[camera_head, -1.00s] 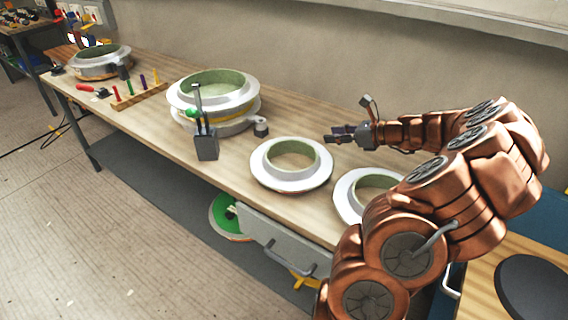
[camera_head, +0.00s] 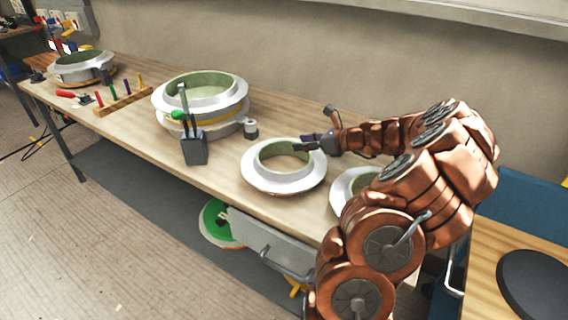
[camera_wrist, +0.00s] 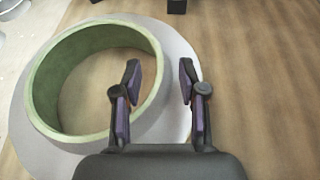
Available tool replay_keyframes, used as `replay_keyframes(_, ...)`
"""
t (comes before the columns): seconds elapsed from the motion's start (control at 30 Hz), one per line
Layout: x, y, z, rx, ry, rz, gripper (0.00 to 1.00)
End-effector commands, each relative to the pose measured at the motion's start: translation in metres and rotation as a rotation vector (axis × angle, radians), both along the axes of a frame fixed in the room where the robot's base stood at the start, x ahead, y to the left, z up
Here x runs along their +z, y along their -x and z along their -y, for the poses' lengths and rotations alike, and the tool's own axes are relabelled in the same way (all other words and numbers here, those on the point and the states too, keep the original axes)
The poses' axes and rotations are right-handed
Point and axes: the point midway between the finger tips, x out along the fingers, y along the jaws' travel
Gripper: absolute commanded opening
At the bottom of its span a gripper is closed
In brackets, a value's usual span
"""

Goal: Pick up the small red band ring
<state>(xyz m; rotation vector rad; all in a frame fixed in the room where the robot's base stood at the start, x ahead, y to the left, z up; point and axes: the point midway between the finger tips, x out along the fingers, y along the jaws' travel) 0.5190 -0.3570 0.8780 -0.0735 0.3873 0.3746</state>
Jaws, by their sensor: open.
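A small white-flanged ring mould (camera_head: 262,180) with a pale green inner wall lies flat on the bench, and a thin reddish edge shows under its flange. I take it for the small red band ring. It also shows in the wrist view (camera_wrist: 42,75), cut off at the lower left. My gripper (camera_head: 300,143) is at its back right rim. In the wrist view my gripper (camera_wrist: 158,75) is open and empty, its left finger overlapping the ring's wall and its right finger over the flange's outer edge. Height above the ring is hard to judge.
A similar ring (camera_head: 343,190) stands to the right, partly hidden by my arm. Bare bench lies behind the ring.

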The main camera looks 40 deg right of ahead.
Motion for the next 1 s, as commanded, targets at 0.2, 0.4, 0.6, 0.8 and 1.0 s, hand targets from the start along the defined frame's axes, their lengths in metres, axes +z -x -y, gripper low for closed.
replay_keyframes(0.2,-0.0066,-0.0145,-0.0044,-0.005,0.001,-0.001,0.41)
replay_keyframes(0.4,-0.0070,-0.0151,-0.0045,-0.005,0.001,-0.001,0.41)
replay_keyframes(0.6,-0.0070,-0.0150,-0.0047,-0.005,0.001,-0.001,0.25)
replay_keyframes(0.8,-0.0071,-0.0149,-0.0047,-0.005,0.001,-0.001,0.04)
replay_keyframes(1.0,-0.0071,-0.0149,-0.0049,-0.004,0.001,-0.001,0.00)
